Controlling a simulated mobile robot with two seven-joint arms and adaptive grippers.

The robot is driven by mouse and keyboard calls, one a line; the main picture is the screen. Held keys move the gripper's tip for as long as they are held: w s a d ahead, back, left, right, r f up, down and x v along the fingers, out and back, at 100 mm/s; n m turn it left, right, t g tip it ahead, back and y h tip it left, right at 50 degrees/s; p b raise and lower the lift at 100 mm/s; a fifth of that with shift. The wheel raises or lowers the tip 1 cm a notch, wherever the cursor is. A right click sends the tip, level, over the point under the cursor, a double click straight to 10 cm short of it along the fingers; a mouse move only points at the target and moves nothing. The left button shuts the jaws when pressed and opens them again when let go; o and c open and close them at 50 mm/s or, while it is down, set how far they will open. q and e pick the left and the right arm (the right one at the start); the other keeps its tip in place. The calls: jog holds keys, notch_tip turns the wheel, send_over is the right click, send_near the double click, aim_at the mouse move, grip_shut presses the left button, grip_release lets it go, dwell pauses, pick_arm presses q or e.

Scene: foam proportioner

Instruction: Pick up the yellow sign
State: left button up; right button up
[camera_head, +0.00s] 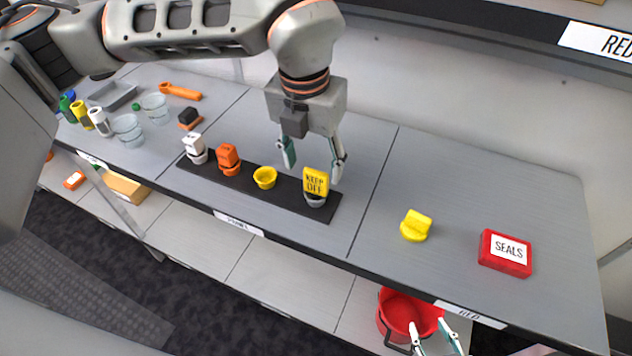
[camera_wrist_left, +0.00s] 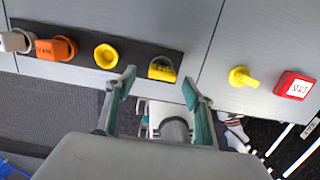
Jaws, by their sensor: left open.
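The yellow sign (camera_head: 316,181), lettered KEEP OFF, stands upright in a pale cup (camera_head: 315,200) at the right end of a black strip (camera_head: 287,190). My left gripper (camera_head: 314,163) is open and empty, pointing down just behind and above the sign, with fingers apart. In the left wrist view the sign (camera_wrist_left: 162,70) shows beyond the gap between the open fingertips (camera_wrist_left: 158,86); I see no contact. My right gripper (camera_head: 432,335) is at the bottom edge of the head view, fingers apart, in front of the red bucket.
On the strip stand an empty yellow cup (camera_head: 265,177), an orange block in an orange cup (camera_head: 229,160) and a white block in a cup (camera_head: 194,148). A yellow knob-like piece (camera_head: 416,225) and a red SEALS box (camera_head: 505,253) lie to the right. A red bucket (camera_head: 392,308) stands below.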

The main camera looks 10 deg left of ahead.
aim_at(316, 172)
pick_arm(q)
jog(key=f, duration=0.4)
jog(key=shift+w+d, duration=0.2)
jog(key=shift+w, duration=0.05)
jog(key=c, duration=1.1)
jog(key=shift+r, duration=0.1)
